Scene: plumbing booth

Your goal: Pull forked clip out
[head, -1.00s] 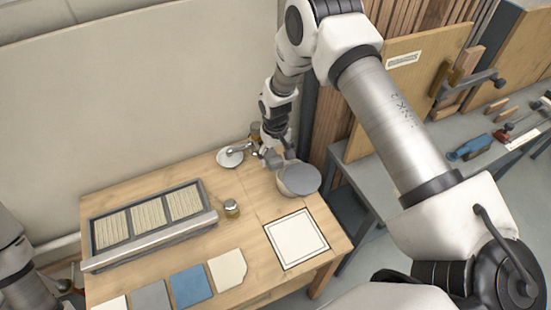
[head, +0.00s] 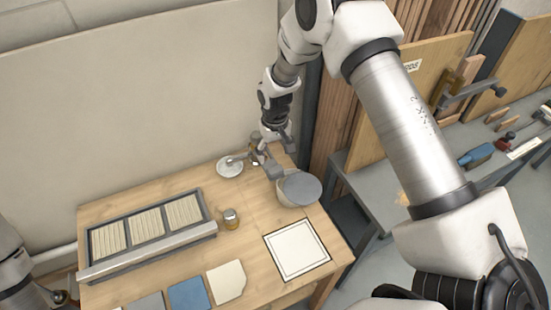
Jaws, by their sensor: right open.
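My right gripper (head: 267,168) is open at the back right of the wooden table, pointing down. Its fingers are beside a small white dish (head: 230,168) with a grey metal piece over it, and just behind a grey-lidded round pot (head: 300,190). A small brass-coloured fitting (head: 255,141) shows behind the gripper. I cannot make out the forked clip; it is too small or hidden by the gripper. Whether the fingers touch anything is not clear. My left arm shows only at the lower left edge, and its gripper cannot be seen.
On the table (head: 205,248) are a slatted tray (head: 150,240), a small jar (head: 231,218), a framed white square (head: 297,249) and several coloured tiles (head: 188,294). A wall stands close behind. A grey bench (head: 365,185) with tools is at the right.

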